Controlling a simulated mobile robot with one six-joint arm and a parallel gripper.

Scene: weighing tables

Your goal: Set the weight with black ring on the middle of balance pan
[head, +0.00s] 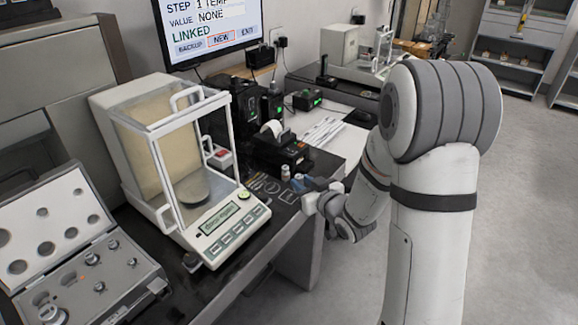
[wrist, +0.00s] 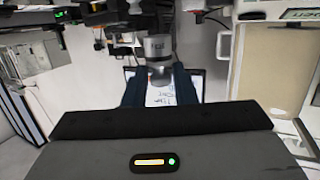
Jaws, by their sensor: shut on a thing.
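My gripper (wrist: 160,82) is shut on a grey metal weight (wrist: 158,48), which sits between the two dark fingertips in the wrist view. A dark band seems to show on it, but the ring is hard to make out. The balance (head: 222,228) is a white-framed glass case with a round grey pan (head: 192,188) inside. The pan looks empty. I cannot tell whether the case's side door is open.
An open weight case (head: 85,285) with several weights lies left of the balance. A monitor (head: 210,30) hangs behind. Open floor (head: 520,200) lies to the right.

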